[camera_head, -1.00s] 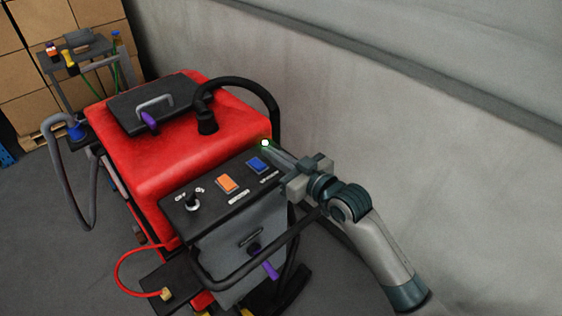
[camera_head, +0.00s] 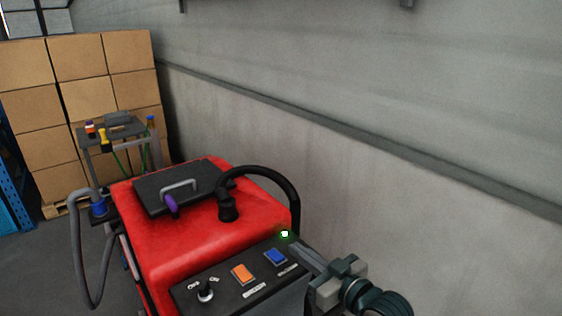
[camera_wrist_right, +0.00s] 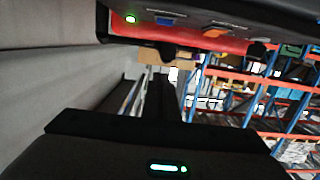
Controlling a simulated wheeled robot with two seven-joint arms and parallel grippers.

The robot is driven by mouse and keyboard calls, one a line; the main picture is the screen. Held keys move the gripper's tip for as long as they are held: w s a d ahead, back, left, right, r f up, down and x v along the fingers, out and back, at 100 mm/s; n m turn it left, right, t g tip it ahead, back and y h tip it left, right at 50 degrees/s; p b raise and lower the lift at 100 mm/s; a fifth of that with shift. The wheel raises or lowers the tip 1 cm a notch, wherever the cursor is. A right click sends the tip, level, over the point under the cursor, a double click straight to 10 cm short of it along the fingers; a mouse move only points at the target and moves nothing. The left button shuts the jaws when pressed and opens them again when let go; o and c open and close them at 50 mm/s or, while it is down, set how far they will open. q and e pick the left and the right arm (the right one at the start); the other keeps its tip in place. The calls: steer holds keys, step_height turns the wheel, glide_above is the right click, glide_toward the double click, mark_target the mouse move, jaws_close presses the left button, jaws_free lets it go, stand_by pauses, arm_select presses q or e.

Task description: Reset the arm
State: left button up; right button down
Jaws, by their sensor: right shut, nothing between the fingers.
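My right gripper (camera_head: 298,250) is shut and empty. Its arm comes in from the lower right of the head view, and its fingertips are beside the far right corner of the black control panel (camera_head: 228,291), close to a lit green lamp (camera_head: 284,233). I cannot tell whether they touch the panel. The panel carries a blue switch (camera_head: 275,256), an orange switch (camera_head: 244,273) and a knob (camera_head: 205,293). In the right wrist view the green lamp (camera_wrist_right: 130,19) and blue switch (camera_wrist_right: 165,21) show at the top. My left gripper is not in view.
The red scrubber tank (camera_head: 190,236) has a black lid (camera_head: 181,187) and a black hose (camera_head: 272,178). A grey wall (camera_head: 400,220) runs close along the right. Stacked boxes (camera_head: 85,95) and a small cart (camera_head: 118,132) stand at the back left.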

steer(key=s+d+f+m+g+h, duration=0.1)
steer(key=s+d+f+g+h, duration=0.2)
steer(key=s+f, duration=0.55)
steer(key=s+d+f+m+g+h, duration=0.15)
steer(key=s+d+f, duration=0.25)
steer(key=s+f, duration=0.45)
steer(key=s+d+f+m+g+h, duration=0.1)
steer(key=s+d+f+g+h, duration=0.3)
steer(key=s, duration=0.6)
steer(key=s+d+f+m+g+h, duration=0.1)
steer(key=s+d+f+m+g, duration=0.1)
steer(key=s+d+f, duration=0.6)
steer(key=s+a+f+b, duration=0.1)
steer(key=a+f+b, duration=0.15)
steer(key=f, duration=1.25)
steer(key=s+a+f+b, duration=0.1)
steer(key=f+b, duration=0.2)
steer(key=f, duration=1.2)
steer(key=s+d+f+g+b, duration=0.1)
steer(key=s+f+b, duration=0.2)
steer(key=s+f, duration=0.6)
steer(key=s+d+f+g+b, duration=0.1)
steer(key=s+d+f+b, duration=0.1)
steer(key=s+f, duration=0.8)
step_height(320, 180, down, 7)
steer(key=shift+d+r+n+b, duration=0.25)
steer(key=shift+n+b, duration=0.1)
steer(key=shift+b, duration=0.25)
